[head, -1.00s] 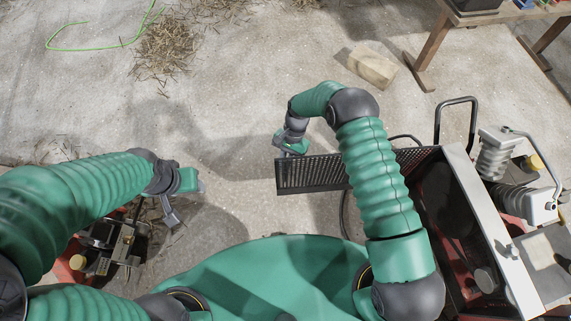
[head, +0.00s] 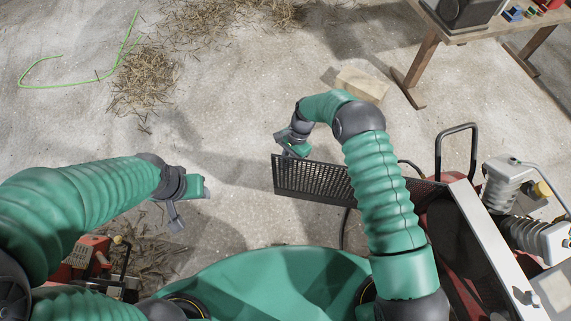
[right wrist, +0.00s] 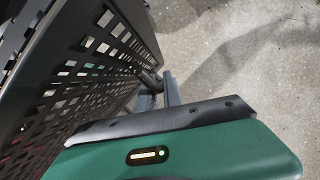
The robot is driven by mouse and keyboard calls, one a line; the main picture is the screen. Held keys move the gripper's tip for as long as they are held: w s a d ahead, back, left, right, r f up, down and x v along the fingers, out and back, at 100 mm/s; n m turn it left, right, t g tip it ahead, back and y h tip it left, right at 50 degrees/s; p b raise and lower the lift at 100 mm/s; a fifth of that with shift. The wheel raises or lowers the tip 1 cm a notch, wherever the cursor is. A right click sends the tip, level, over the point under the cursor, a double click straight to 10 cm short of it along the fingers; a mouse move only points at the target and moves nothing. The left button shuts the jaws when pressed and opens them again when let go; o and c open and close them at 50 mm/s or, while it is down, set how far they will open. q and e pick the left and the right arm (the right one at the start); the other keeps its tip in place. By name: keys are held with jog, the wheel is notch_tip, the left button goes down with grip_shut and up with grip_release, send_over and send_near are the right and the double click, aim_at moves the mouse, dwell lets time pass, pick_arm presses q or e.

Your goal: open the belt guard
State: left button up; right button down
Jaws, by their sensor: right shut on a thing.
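The belt guard (head: 310,180) is a black perforated panel in the head view. It stands swung out to the left from the red engine machine (head: 440,230), with the machine's side uncovered. My right gripper (head: 284,149) is at the guard's far left end. In the right wrist view the guard (right wrist: 95,60) fills the left, and my right gripper (right wrist: 165,95) is shut on a part at its edge. The gripped part is mostly hidden. My left gripper (head: 190,205) hangs clear of the guard on the left, and its jaw opening does not show clearly.
A wooden table (head: 430,50) stands at the top right, with a wooden block (head: 361,84) on the floor near it. Straw (head: 145,80) and a green cord (head: 60,84) lie top left. Another red machine (head: 90,260) is below my left arm.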

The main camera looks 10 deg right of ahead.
jog(key=c, duration=1.8)
grip_release()
jog(key=shift+a, duration=0.1)
jog(key=shift+o, duration=0.2)
jog(key=p+v, duration=0.3)
jog(key=v, duration=1.3)
jog(key=shift+r, duration=0.35)
jog(key=shift+w, duration=0.15)
